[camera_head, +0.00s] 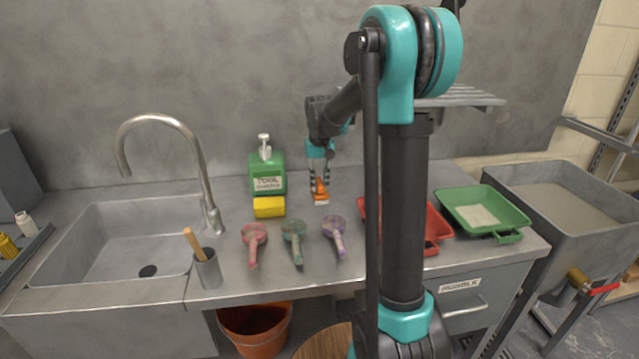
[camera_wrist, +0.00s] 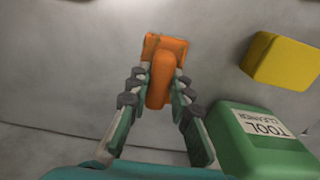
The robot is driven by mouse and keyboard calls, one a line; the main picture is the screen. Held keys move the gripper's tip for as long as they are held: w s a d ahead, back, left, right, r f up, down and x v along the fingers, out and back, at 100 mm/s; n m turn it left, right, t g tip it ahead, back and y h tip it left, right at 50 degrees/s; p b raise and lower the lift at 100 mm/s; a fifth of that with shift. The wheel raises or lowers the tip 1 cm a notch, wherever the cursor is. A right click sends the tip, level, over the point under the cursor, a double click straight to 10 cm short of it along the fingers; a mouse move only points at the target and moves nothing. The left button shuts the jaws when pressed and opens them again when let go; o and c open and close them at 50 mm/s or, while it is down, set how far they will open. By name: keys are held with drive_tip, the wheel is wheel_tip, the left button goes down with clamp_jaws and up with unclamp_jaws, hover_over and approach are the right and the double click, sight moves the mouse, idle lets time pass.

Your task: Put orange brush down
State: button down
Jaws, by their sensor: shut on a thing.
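The orange brush (camera_head: 320,190) is at the back of the grey counter, right of the yellow sponge. Its pale underside faces the counter; I cannot tell whether it touches. My gripper (camera_head: 320,182) points down and is shut on the brush's orange handle. In the wrist view my gripper (camera_wrist: 158,88) has its two fingers on either side of the orange brush (camera_wrist: 163,75), with the brush head beyond the fingertips.
A green tool cleaner bottle (camera_head: 267,175) and a yellow sponge (camera_head: 269,207) stand left of my gripper. Red (camera_head: 436,226) and green (camera_head: 466,200) trays are to the right. A sink (camera_head: 130,245) is at left.

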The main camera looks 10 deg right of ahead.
sight(320, 182)
drive_tip(key=c, duration=1.4)
unclamp_jaws()
drive_tip(key=shift+o, duration=0.2)
wheel_tip(320, 182, up, 12)
